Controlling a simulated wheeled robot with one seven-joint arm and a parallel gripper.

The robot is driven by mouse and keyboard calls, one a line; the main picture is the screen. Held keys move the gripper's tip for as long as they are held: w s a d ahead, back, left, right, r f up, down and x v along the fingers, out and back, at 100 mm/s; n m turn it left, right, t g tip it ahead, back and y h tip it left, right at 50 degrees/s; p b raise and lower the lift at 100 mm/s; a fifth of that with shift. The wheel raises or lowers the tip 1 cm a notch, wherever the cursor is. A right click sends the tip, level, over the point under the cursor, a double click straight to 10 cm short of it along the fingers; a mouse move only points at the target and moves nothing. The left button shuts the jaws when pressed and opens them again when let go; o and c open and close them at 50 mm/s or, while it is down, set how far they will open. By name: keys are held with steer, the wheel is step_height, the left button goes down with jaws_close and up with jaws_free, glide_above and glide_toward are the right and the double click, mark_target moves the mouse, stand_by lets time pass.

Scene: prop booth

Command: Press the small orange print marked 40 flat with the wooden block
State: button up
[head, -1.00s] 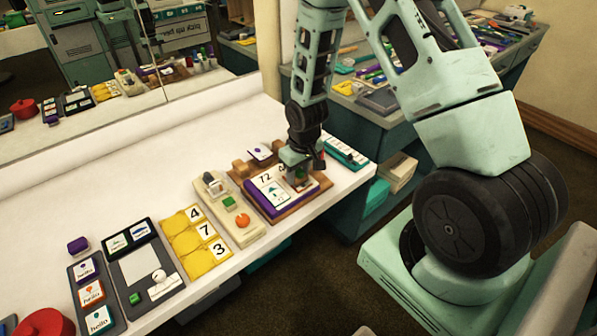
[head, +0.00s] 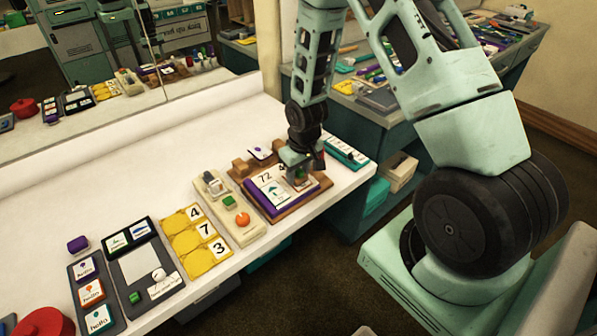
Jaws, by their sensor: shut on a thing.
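My gripper (head: 301,172) points down at the right part of a purple pad (head: 262,209) on a wooden board (head: 322,182). It is shut on a small brownish thing, likely the wooden block, mostly hidden by the fingers. The held thing is low, at or just above the pad; contact cannot be told. White prints lie on the pad: one marked 72 (head: 265,177) and one with a dark green arrow shape (head: 273,193). The orange print marked 40 cannot be made out; the gripper covers that corner.
Brown wooden pieces (head: 240,167) stand at the board's back edge, beside a small print (head: 260,153). A teal number strip (head: 346,152) lies to the right. A beige tray (head: 245,236) and yellow cards (head: 187,241) lie to the left. The table behind is clear.

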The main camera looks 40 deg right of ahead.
stand_by(0.4)
steer(key=shift+s+r+p, duration=0.2)
steer(key=shift+r+p, duration=1)
steer(key=shift+r, duration=0.3)
steer(key=shift+s+r+p, duration=0.2)
steer(key=shift+r+p, duration=1)
steer(key=shift+r, duration=0.3)
steer(key=shift+f, duration=0.1)
steer(key=a, duration=0.2)
steer(key=s+a+f, duration=0.1)
steer(key=a, duration=0.1)
steer(key=s+a+f, duration=0.1)
steer(key=a, duration=0.1)
steer(key=shift+s+a+f, duration=0.1)
steer(key=shift+s, duration=0.05)
